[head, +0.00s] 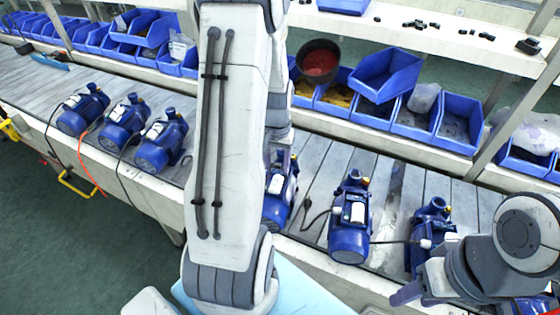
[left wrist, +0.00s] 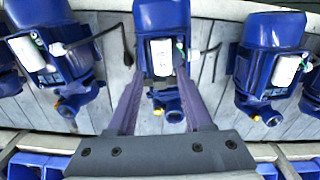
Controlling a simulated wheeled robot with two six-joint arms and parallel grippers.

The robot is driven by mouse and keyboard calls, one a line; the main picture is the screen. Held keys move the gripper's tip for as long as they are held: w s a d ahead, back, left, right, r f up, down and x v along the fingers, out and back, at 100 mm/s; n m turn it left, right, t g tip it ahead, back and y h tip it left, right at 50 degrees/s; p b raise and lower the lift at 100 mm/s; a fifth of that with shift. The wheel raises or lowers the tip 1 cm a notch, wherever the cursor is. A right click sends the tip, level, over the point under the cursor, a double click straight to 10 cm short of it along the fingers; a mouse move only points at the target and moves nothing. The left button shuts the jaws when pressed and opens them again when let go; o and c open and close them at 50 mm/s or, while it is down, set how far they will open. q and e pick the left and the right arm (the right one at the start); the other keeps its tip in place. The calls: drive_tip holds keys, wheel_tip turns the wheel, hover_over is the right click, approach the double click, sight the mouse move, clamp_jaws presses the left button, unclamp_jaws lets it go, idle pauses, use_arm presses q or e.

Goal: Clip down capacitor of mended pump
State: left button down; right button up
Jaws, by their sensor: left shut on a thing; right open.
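In the left wrist view, a blue pump (left wrist: 163,16) lies straight ahead of my left gripper (left wrist: 158,64). The gripper's two purple fingers lie on either side of the pump's white capacitor (left wrist: 161,58) and appear shut on it. The capacitor sits against the pump's side; a dark piece shows at its near end, and I cannot tell whether a clip is fastened. In the head view, my left arm hides this gripper and part of a pump (head: 278,205). My right gripper (head: 425,292) is open at the lower right, in front of another blue pump (head: 430,225).
Several blue pumps stand along the grey slatted line (head: 395,180), one at the centre right (head: 350,225) and a group at the left (head: 122,122). Black cables trail between them. Blue bins (head: 385,75) line the shelf behind. A dark bowl of red parts (head: 319,63) stands there.

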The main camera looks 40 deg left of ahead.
sight(276, 183)
use_arm(q)
drive_tip(key=shift+s+a+f+b, duration=0.1)
drive_tip(key=shift+a+f+b, duration=0.1)
drive_tip(key=shift+f+b, duration=0.6)
wheel_tip(276, 183, down, 4)
drive_tip(key=shift+r+b, duration=0.25)
drive_tip(key=shift+b, duration=1)
drive_tip(key=shift+f, duration=0.45)
drive_tip(key=shift+s+d, duration=0.1)
drive_tip(key=shift+s, duration=0.05)
drive_tip(key=shift+f, duration=0.25)
drive_tip(key=shift+c, duration=1.1)
unclamp_jaws()
drive_tip(key=shift+r, duration=0.1)
